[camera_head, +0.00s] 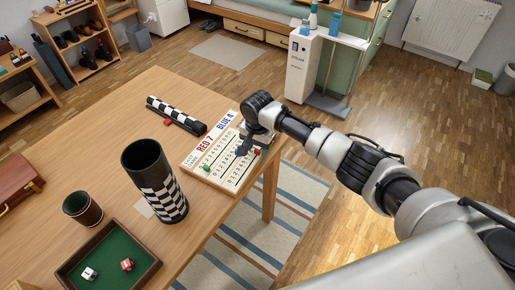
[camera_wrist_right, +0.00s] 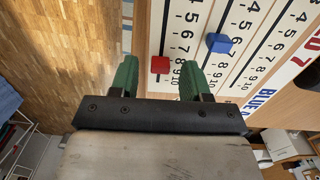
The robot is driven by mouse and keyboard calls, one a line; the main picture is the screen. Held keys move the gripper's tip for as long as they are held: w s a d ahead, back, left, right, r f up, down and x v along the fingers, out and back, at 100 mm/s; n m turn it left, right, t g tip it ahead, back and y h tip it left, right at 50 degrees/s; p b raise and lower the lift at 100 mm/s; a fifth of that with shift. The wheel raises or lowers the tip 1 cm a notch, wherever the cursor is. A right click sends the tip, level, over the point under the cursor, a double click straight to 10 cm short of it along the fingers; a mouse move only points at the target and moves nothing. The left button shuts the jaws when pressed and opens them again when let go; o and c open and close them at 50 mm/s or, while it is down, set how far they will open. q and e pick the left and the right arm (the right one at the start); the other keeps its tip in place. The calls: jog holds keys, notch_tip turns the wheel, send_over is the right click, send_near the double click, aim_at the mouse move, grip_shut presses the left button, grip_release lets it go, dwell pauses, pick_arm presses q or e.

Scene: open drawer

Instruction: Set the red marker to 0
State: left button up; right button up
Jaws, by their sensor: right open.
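The white scoreboard (camera_head: 228,171) lies at the table's right edge, with "RED 7" and "BLUE 4" printed at its far end. The red marker (camera_wrist_right: 160,65) sits on the edge track in the right wrist view, beside roughly 7 or 8; it also shows as a small red spot in the head view (camera_head: 257,152). The blue marker (camera_wrist_right: 218,43) sits on the neighbouring track. My right gripper (camera_wrist_right: 159,72) is open, its green fingertips on either side of the red marker's position; contact cannot be told. In the head view it (camera_head: 243,149) hangs over the board. My left gripper is out of view.
A checkered roll (camera_head: 176,115) lies left of the board. A tall checkered cup (camera_head: 154,180), a small brown cup (camera_head: 82,208) and a green dice tray (camera_head: 107,256) stand on the table (camera_head: 100,130). A small green piece (camera_head: 206,168) is on the board.

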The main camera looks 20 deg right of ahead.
jog(key=shift+f, duration=0.4)
jog(key=shift+c, duration=0.5)
grip_shut()
